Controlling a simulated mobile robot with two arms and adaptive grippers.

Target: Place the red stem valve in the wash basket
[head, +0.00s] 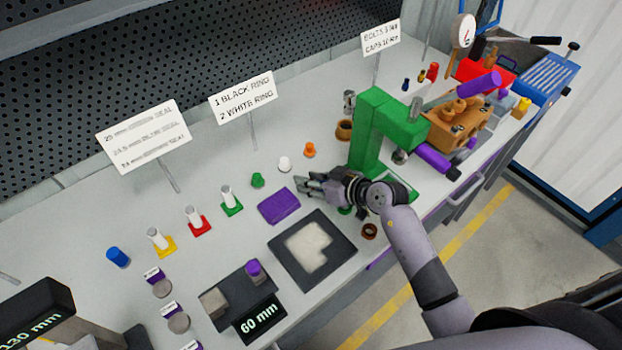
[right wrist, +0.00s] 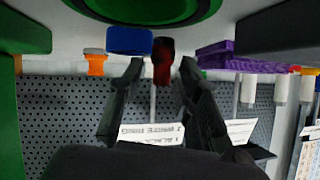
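My right gripper (head: 306,186) is low over the table, left of the green press, with its fingers pointing left. In the right wrist view its two fingers (right wrist: 162,66) stand apart. A dark red piece (right wrist: 163,62) shows between the tips, with gaps on both sides; it may be the red stem valve, and the gripper hides it in the head view. A white-stemmed piece on a red base (head: 198,222) stands further left. A blue ribbed container (head: 548,76) at the far right may be the wash basket; I cannot tell. My left gripper is not in view.
The green press (head: 378,125) stands right of my gripper. A purple block (head: 279,206) and a dark tray (head: 285,262) lie to its left. An orange plug (head: 309,150) and a white plug (head: 284,163) are behind. An orange-brown pump (head: 458,125) stands further right.

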